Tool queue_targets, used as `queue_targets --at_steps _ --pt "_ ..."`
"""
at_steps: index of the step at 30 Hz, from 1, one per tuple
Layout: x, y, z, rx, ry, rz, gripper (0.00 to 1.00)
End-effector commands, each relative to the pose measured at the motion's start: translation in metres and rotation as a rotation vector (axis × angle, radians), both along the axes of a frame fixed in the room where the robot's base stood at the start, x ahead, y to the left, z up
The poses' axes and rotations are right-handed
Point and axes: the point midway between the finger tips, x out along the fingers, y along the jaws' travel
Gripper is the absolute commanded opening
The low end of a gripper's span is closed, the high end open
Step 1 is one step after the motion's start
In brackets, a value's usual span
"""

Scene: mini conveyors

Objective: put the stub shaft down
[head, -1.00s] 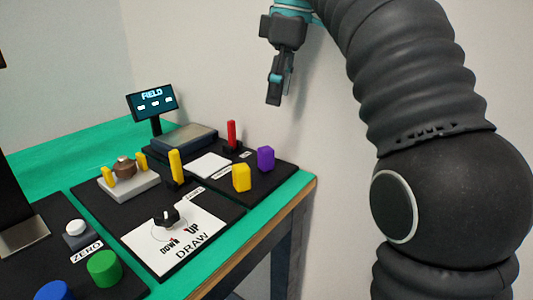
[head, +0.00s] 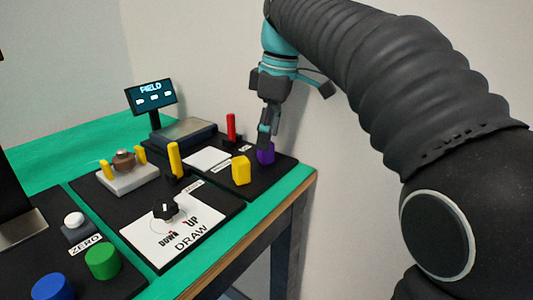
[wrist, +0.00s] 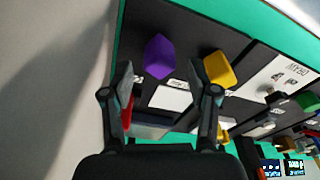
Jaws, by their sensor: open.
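My gripper (head: 264,140) is low over the right end of the black board, at the purple block; in the wrist view it is open (wrist: 165,85), with nothing held between its fingers. The purple faceted block (head: 266,154) stands on the board, partly hidden behind a finger in the head view. In the wrist view the purple block (wrist: 157,56) lies ahead of the gap between the fingertips. A yellow faceted block (head: 241,171) stands to its left in the head view. I cannot tell which object is the stub shaft.
A red post (head: 231,127) and a white plate (head: 207,159) are close by. A yellow lever (head: 174,160), a black knob (head: 166,209), a brown knobbed part (head: 123,160) and a display (head: 151,96) stand further left. The table's green edge (head: 300,185) is just right of the board.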

Motion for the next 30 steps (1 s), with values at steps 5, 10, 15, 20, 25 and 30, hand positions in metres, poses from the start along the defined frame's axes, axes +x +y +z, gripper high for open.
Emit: queue_targets --at_steps 5,10,15,20,25,30 --pt "0.001 0.004 -0.024 -0.001 0.001 0.001 0.59" --pt "0.002 0.005 -0.030 0.001 -0.001 0.000 0.59" --pt "0.002 0.005 -0.029 0.001 -0.001 0.000 0.59" --pt "0.002 0.005 -0.029 0.000 -0.001 0.000 0.19" --pt "0.002 0.005 -0.029 0.001 -0.001 0.000 0.00" --pt "0.002 0.005 -0.029 0.000 -0.001 0.000 0.00"
